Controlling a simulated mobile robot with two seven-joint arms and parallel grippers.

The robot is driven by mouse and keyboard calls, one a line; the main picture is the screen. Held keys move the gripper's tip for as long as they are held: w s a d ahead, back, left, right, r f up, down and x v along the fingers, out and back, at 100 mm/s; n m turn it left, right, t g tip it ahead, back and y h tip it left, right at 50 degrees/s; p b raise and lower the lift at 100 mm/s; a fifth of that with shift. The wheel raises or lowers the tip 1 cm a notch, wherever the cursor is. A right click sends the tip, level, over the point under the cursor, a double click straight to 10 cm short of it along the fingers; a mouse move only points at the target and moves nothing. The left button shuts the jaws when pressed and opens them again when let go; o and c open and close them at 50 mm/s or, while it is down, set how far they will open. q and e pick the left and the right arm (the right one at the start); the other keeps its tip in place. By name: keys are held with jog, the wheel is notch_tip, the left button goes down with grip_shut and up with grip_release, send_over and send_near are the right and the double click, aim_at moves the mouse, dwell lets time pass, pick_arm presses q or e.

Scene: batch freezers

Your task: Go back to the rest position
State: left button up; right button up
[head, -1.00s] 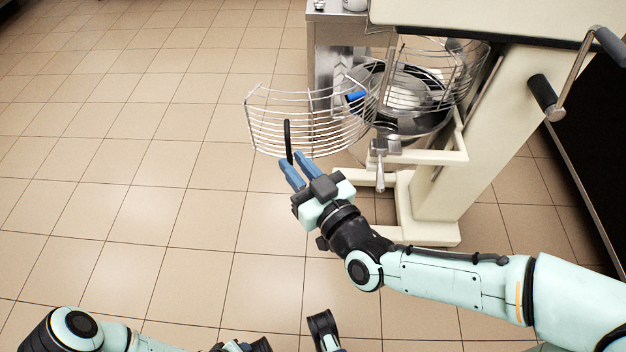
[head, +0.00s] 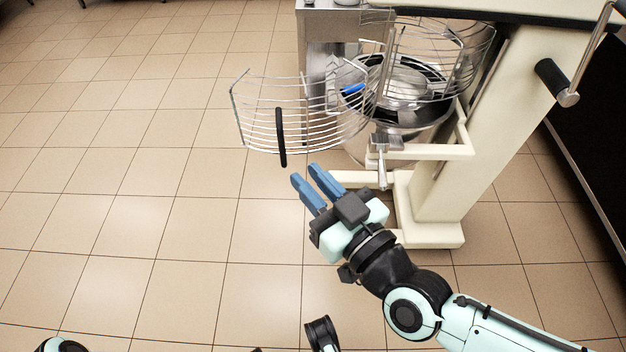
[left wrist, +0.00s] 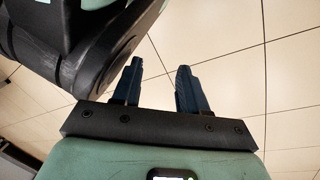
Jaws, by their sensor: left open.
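My right gripper (head: 309,177) has blue fingers that stand a little apart, with nothing between them. It is in the middle of the head view, just below and right of the black handle (head: 281,137) on the swung-out wire guard, and apart from it. My left gripper (left wrist: 158,80) shows in the left wrist view, with its two dark blue fingers apart and nothing between them. Only floor lies beyond its fingertips. In the head view only a bit of my left arm shows at the bottom left edge.
The mixer (head: 440,180) stands at the right with its bowl (head: 415,118) and wire guard (head: 240,115) swung open to the left. A metal cabinet (head: 316,50) stands behind it. A dark unit (head: 590,150) is at the far right. The tiled floor (head: 120,190) at left is clear.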

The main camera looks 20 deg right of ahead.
jog(key=w+f+m+g+p, duration=0.25)
jog(key=f+g+p, duration=0.9)
jog(key=f, duration=0.75)
pick_arm(q)
jog(key=s+d+r+g+h+p, duration=0.1)
jog(key=r+p, duration=0.5)
jog(key=r, duration=0.7)
jog(key=s+d+r+m+g+p, duration=0.1)
jog(key=s+d+r+p, duration=0.3)
jog(key=r, duration=0.9)
jog(key=shift+d+h+p, duration=0.4)
jog(key=shift+d+p, duration=0.15)
jog(key=shift+p, duration=0.4)
pick_arm(e)
jog(key=s+a+f+m+g, duration=0.1)
jog(key=s+f+m+g, duration=0.2)
jog(key=s+f+g, duration=0.4)
jog(key=s+f, duration=0.8)
jog(key=s, duration=0.4)
jog(key=shift+s+f, duration=0.35)
jog(key=shift+a+m, duration=0.1)
jog(key=shift+m, duration=0.15)
pick_arm(q)
jog(key=shift+w, duration=0.1)
